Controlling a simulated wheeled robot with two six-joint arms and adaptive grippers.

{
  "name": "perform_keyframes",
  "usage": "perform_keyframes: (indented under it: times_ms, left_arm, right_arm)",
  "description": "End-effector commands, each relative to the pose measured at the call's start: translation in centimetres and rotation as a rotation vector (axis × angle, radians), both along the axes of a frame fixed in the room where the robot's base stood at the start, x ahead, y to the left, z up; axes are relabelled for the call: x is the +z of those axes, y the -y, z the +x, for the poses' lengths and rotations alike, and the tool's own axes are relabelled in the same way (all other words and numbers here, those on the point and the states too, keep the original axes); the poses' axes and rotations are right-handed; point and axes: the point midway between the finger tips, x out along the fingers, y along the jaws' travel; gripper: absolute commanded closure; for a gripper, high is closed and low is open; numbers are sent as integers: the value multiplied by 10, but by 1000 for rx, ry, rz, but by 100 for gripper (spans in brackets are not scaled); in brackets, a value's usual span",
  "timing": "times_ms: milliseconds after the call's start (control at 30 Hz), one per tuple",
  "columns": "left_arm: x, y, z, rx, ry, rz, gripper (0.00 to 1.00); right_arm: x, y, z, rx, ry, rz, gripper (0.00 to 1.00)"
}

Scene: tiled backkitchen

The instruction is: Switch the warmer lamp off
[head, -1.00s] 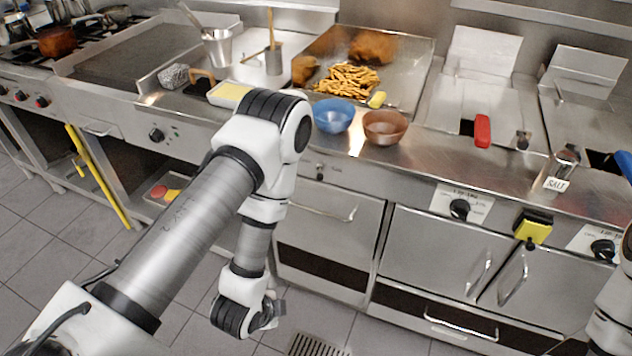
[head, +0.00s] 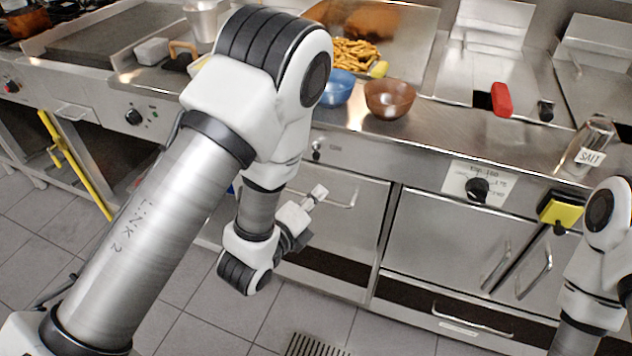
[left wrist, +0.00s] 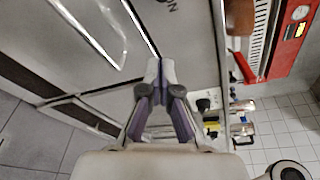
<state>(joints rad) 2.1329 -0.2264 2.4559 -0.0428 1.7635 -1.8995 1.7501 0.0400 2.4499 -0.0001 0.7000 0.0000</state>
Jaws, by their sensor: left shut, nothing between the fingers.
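My left gripper (head: 318,192) is shut and empty in front of the cabinet doors below the counter. Its fingertips (left wrist: 160,70) also show closed in the left wrist view, pointing at the steel front. A small switch (head: 317,154) with lettering too small to read sits on the counter's front panel, a little above the left gripper and apart from it. I cannot make out the lamp itself. Part of my right arm shows at the right edge, its gripper out of view.
A blue bowl (head: 338,88) and a brown bowl (head: 390,98) stand near the counter edge above the switch. A door handle (head: 325,199) sticks out by the left gripper. A black knob (head: 478,188) and a yellow box (head: 561,209) lie right. A salt shaker (head: 590,145) stands on the counter.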

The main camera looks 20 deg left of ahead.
Motion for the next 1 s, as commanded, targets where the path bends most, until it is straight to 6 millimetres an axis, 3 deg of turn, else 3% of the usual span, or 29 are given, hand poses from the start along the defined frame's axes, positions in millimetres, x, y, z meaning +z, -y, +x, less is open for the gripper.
perform_keyframes:
  times_ms: [400,633,1000]
  left_arm:
    - [-11,19,85,-1,2,-2,100]
    - [4,-13,82,4,-1,-2,100]
    - [5,-17,81,0,-2,-1,100]
  right_arm:
    - [9,0,0,0,0,0,100]
    - [15,0,0,0,0,0,100]
    - [15,0,0,0,0,0,100]
